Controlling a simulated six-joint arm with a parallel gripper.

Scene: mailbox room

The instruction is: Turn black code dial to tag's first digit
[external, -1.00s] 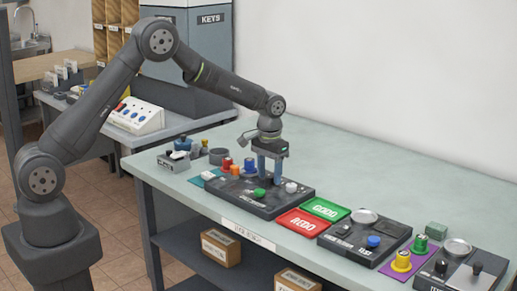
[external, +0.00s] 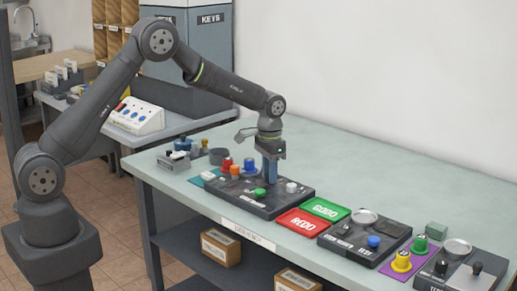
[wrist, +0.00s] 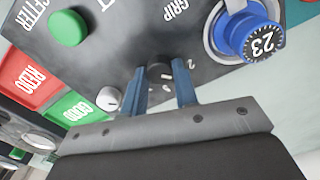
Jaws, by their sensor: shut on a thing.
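The black code dial (wrist: 158,74) is a small dark round knob on the dark panel, with small white marks beside it in the wrist view. My gripper (wrist: 160,68) has its two blue fingers on either side of it and is shut on it. In the external view my gripper (external: 269,179) points straight down at the panel (external: 270,209), and its fingers hide the dial. A blue round piece (wrist: 248,35) in a metal ring shows a black face with white "23" at the upper right of the wrist view. I cannot tell which digit the dial points to.
A green button (wrist: 68,28) and a white knob (wrist: 109,98) are on the same panel. A red REDO tray (external: 297,223) and a green GOOD tray (external: 326,208) lie right of it. Red and orange pieces stand to its left. The back right of the table is clear.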

